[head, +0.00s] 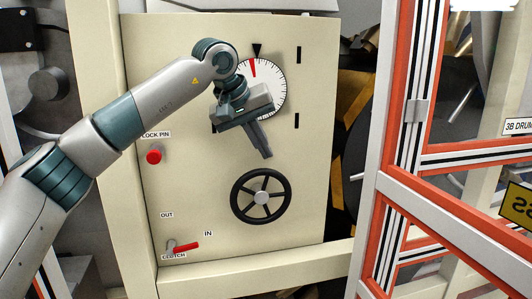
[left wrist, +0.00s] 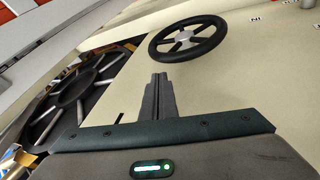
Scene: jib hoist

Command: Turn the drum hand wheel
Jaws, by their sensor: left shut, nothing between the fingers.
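The drum hand wheel (head: 261,196) is a black spoked wheel with a grey hub, low on the cream panel. It also shows at the top of the left wrist view (left wrist: 188,38). My left gripper (head: 266,155) is shut and empty, its fingers pointing down toward the wheel's upper rim. In the left wrist view its closed fingers (left wrist: 158,83) lie below the wheel in the picture, with a visible gap to the rim. A round white dial (head: 270,88) with a red needle sits above the wheel, partly hidden by my left gripper. My right gripper is not in view.
The cream panel (head: 225,225) also carries a red lock pin knob (head: 154,155) at left and a red clutch lever (head: 187,247) at lower left, between OUT and IN labels. An orange and white frame (head: 395,150) stands at right, with dark machinery behind it.

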